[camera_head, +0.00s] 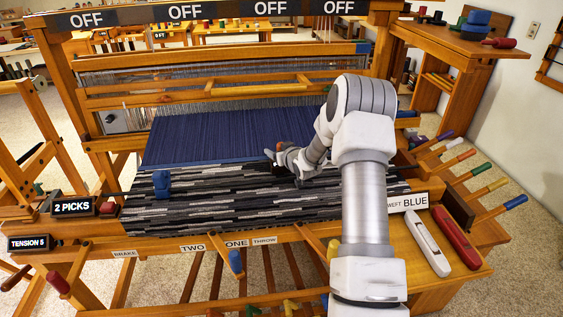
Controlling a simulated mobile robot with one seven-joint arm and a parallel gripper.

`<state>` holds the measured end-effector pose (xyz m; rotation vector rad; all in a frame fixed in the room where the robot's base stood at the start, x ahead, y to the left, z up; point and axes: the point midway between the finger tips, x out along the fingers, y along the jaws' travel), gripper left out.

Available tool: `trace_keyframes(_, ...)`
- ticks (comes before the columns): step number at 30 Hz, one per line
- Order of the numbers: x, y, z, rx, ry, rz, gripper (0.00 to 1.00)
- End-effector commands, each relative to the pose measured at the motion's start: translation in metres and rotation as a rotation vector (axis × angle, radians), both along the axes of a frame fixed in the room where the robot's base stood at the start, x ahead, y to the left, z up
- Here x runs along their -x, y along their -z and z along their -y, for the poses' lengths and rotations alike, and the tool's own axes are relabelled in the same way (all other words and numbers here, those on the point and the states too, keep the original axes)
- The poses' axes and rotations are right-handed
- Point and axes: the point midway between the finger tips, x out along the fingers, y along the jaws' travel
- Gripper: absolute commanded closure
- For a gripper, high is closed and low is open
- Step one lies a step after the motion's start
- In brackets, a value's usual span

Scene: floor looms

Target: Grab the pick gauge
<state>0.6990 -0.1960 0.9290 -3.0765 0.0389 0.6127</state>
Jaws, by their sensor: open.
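A small blue block-like piece (162,184) stands on the left part of the striped grey and black cloth (225,205) on the loom. It may be the pick gauge, but no label on it can be read. My gripper (273,161) is over the cloth near its back edge, well to the right of the blue piece. It is open and seems to hold nothing. My arm hides the right part of the cloth.
Blue warp threads (220,135) stretch behind the cloth. A white shuttle (428,242) and a red shuttle (455,238) lie at the right. Coloured handles (490,188) stick out beyond them. Loom beams stand behind.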

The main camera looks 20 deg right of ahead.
Motion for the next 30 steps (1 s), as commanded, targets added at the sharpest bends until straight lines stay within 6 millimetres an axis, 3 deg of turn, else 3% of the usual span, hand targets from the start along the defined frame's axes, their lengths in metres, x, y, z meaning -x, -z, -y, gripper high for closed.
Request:
trace_keyframes(4, 0.0001, -0.0002, -0.0001, 0.000, 0.000, 0.000, 0.32)
trace_keyframes(15, 0.0004, -0.0003, 0.0000, 0.000, 0.000, 0.000, 0.99)
trace_keyframes(30, 0.0001, -0.0058, 0.0002, 0.001, 0.000, 0.002, 1.00)
